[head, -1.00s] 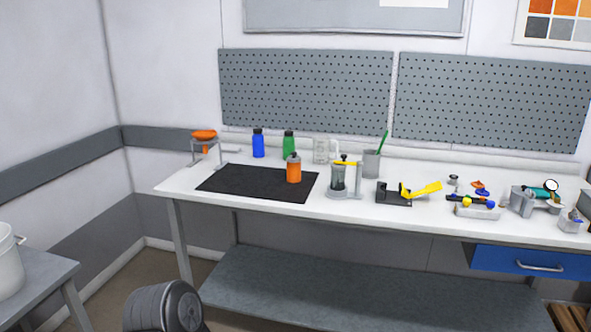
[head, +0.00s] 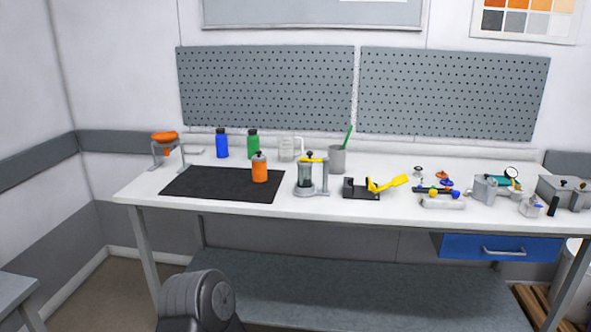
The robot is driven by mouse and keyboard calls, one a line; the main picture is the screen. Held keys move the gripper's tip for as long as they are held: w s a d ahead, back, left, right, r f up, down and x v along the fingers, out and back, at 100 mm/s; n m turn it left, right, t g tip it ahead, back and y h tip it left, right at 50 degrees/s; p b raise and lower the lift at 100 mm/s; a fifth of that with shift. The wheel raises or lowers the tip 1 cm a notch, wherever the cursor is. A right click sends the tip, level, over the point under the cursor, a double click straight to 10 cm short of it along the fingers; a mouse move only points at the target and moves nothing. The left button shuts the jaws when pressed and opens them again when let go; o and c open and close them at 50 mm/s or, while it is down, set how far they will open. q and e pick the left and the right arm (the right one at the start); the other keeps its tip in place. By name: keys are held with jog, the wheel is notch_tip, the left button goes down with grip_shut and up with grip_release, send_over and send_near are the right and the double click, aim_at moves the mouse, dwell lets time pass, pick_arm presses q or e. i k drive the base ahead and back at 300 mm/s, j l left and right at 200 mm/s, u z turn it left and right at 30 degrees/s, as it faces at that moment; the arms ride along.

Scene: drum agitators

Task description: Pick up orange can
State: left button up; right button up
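The orange can (head: 260,171) stands upright on the black mat (head: 218,187) towards the left of the white workbench (head: 480,208). It has a grey top. A dark rounded part of my own body shows at the bottom of the head view, in front of the bench. Neither of my grippers shows in the head view.
A blue bottle (head: 222,145) and a green bottle (head: 253,145) stand behind the mat. An orange funnel on a stand (head: 165,137) is at the left. A clear device with a yellow bar (head: 308,175) stands just right of the mat. The mat's left part is clear.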

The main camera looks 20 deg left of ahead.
aim_at(260, 169)
jog(key=i+j+z, duration=0.15)
jog(key=j, duration=0.15)
jog(key=i+j+z, duration=0.15)
jog(key=j, duration=0.15)
jog(key=i+j+z, duration=0.15)
jog(key=j, duration=0.2)
jog(key=i+j+z, duration=0.15)
jog(key=j, duration=0.2)
jog(key=j+z, duration=0.15)
jog(key=j, duration=0.2)
jog(key=i+j, duration=0.1)
jog(key=j, duration=0.3)
jog(key=i+j, duration=0.1)
jog(key=j, duration=0.35)
jog(key=i+j, duration=0.15)
jog(key=j, duration=0.25)
jog(key=i+j, duration=0.1)
jog(key=j, duration=0.35)
jog(key=z, duration=0.05)
